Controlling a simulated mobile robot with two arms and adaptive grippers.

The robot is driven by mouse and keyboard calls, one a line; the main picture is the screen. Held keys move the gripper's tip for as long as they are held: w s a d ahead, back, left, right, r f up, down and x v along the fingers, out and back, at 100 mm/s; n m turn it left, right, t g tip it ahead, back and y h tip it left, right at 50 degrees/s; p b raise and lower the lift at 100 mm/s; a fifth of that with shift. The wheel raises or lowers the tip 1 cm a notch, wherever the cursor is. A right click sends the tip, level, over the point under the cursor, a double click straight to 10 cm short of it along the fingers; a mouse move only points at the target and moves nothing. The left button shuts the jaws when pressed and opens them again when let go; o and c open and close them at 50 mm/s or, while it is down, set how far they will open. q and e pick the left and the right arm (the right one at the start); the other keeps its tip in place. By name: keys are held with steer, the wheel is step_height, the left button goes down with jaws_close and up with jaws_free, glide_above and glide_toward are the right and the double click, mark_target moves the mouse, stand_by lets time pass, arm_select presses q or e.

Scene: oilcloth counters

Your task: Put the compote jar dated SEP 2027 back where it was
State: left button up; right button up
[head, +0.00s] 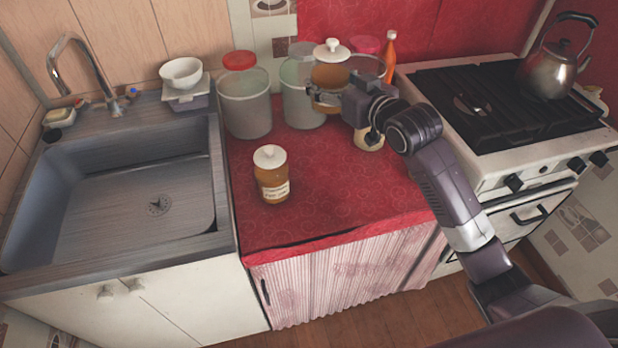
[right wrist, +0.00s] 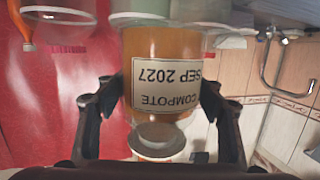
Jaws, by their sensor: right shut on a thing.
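The compote jar (head: 331,75) is amber with a white knobbed lid. Its label reads COMPOTE SEP 2027, upside down in the right wrist view (right wrist: 165,90). My right gripper (head: 327,97) is shut on it, one finger on each side. The jar is upright at the back of the red counter, in front of the tall canisters; its base is partly hidden, and I cannot tell whether it touches the counter. A second amber jar (head: 271,178) with a white lid stands at the counter's middle left; its label is too small to read. My left gripper is not in view.
Tall canisters (head: 246,110) line the back, with an orange bottle (head: 390,55) beside them. Another jar (head: 369,140) stands partly hidden below my right wrist. The sink (head: 150,190) is left, the stove (head: 510,110) right. The red counter's front middle is clear.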

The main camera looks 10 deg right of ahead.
steer(key=shift+f, duration=0.2)
steer(key=shift+w+f+b, duration=0.1)
steer(key=shift+f+b, duration=0.35)
steer(key=shift+f, duration=9.2)
steer(key=shift+f, duration=0.15)
steer(key=o, duration=2.1)
steer(key=shift+f, duration=0.15)
